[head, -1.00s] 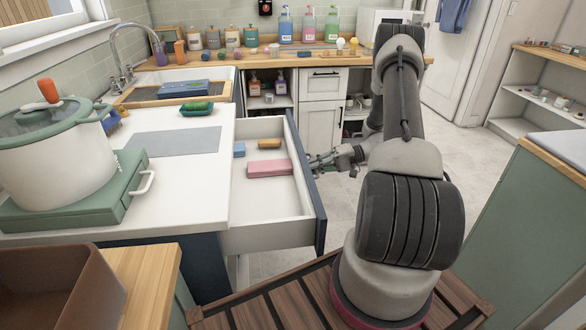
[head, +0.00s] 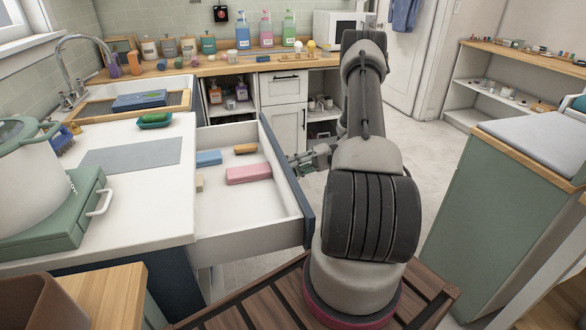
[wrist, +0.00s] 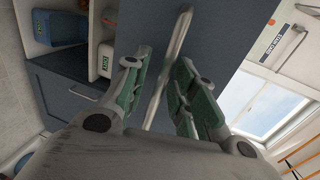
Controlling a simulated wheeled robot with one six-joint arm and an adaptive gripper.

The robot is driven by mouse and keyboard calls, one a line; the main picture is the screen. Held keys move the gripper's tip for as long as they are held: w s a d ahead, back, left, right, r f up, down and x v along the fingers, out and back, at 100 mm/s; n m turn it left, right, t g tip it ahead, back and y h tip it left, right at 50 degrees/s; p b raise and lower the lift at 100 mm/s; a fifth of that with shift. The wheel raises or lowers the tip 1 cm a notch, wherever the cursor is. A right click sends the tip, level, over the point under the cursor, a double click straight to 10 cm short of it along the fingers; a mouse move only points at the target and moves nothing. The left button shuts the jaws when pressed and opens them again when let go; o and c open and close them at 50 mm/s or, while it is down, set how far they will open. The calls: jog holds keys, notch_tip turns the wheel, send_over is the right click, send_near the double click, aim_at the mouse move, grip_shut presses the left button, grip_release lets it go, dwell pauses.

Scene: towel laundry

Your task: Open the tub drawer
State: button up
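The tub drawer (head: 262,206) is pulled well out of the white-topped counter, its inside showing. It holds a pink block (head: 249,174), a blue block (head: 208,158), a tan block (head: 245,149) and a small pale piece (head: 199,183). My gripper (head: 311,161) is at the outer side of the dark blue drawer front. In the wrist view, the long metal bar handle (wrist: 178,38) passes between the green-padded fingers of my gripper (wrist: 160,78). The fingers stand apart with a gap visible beside the bar; I see no firm clamp on it.
A white pot (head: 32,182) stands on a green stove (head: 62,222) at the left. A sink (head: 178,84) and a back counter with bottles lie beyond. A green cabinet (head: 497,190) stands at the right. Open floor (head: 425,140) lies between.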

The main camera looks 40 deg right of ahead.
jog(key=v, duration=1.2)
dwell(0.4)
